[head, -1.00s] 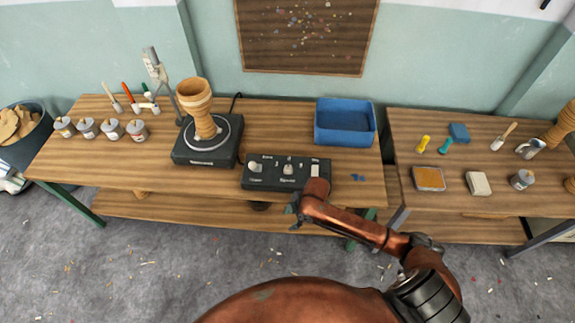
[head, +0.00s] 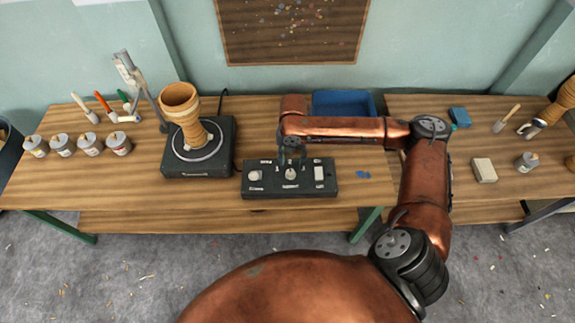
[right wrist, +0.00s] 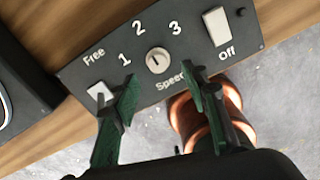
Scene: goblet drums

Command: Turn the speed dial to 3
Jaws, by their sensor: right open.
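The speed dial (right wrist: 158,60) is a small round white knob on the black control box (head: 290,188). In the right wrist view, the numbers 1, 2 and 3 are printed around it. A short dark mark on the knob seems to point roughly toward 2; its exact direction is hard to tell. My right gripper (right wrist: 160,86) is open, with its two green fingertips apart and the dial between and just beyond them in the picture. In the head view my right gripper (head: 291,158) hangs over the dial. Contact cannot be told. My left gripper is not in view.
A white Free switch (right wrist: 100,92) and a white Off rocker (right wrist: 216,26) flank the dial. A goblet drum (head: 186,112) stands on the turntable (head: 222,148) to the left. A blue tray (head: 345,100) lies behind my right arm. Paint cans (head: 62,145) stand far left.

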